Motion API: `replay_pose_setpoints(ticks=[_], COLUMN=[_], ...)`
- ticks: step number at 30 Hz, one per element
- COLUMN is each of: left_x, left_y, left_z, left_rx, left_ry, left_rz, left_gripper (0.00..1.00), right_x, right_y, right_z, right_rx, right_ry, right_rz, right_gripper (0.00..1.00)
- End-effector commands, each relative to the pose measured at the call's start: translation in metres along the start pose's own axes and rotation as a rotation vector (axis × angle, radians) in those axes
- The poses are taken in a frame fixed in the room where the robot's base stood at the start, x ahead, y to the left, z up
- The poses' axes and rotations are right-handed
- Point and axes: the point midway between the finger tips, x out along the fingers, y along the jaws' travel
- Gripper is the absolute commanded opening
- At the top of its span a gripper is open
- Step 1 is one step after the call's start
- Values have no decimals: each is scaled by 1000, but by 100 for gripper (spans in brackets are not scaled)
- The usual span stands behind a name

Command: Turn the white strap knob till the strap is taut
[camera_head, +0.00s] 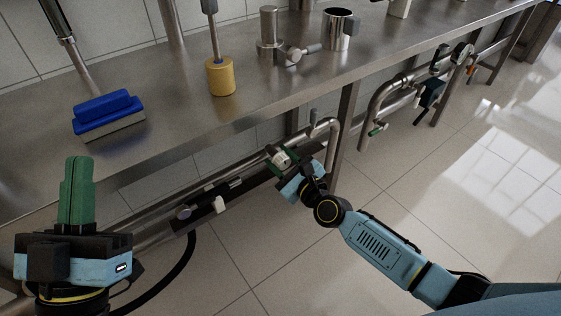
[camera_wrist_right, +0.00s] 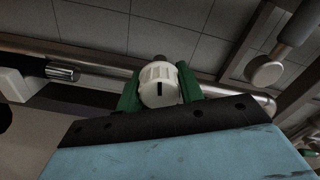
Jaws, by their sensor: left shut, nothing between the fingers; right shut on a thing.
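The white knob (camera_wrist_right: 159,84) has a ribbed rim and a black mark that points straight down in the right wrist view. It sits between the green fingers of my right gripper (camera_wrist_right: 160,92), which is shut on it. In the head view the white knob (camera_head: 279,157) shows small at the pipe below the bench, with my right gripper (camera_head: 284,160) around it. My left gripper (camera_head: 77,188) is shut and empty, fingers upward, at the lower left in front of the bench. I cannot make out the strap or whether it is taut.
The steel bench (camera_head: 175,110) carries a blue block-shaped brush (camera_head: 103,113), a yellow cylinder (camera_head: 220,77) on a rod and a steel cup (camera_head: 337,29). Pipes (camera_head: 375,110) and bench legs stand near my right arm. The floor at right is clear.

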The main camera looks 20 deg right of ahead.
Motion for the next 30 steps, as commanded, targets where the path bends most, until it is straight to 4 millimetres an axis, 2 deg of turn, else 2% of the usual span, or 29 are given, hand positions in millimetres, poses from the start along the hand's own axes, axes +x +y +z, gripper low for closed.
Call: replay_pose_setpoints(ticks=[20, 21, 25, 30], left_x=[-1, -1, -1, -1], left_y=[0, 0, 0, 0], left_z=[-5, -5, -5, -5], left_rx=[1, 1, 1, 0], left_ry=[48, 48, 47, 47], left_rz=[1, 1, 1, 1], left_gripper=[0, 0, 0, 0], right_x=[0, 0, 0, 0], right_y=[0, 0, 0, 0], right_z=[-1, -1, -1, 0], right_rx=[60, 60, 60, 59], right_ry=[2, 2, 1, 1], right_rz=[0, 0, 0, 0], right_gripper=[14, 41, 58, 59])
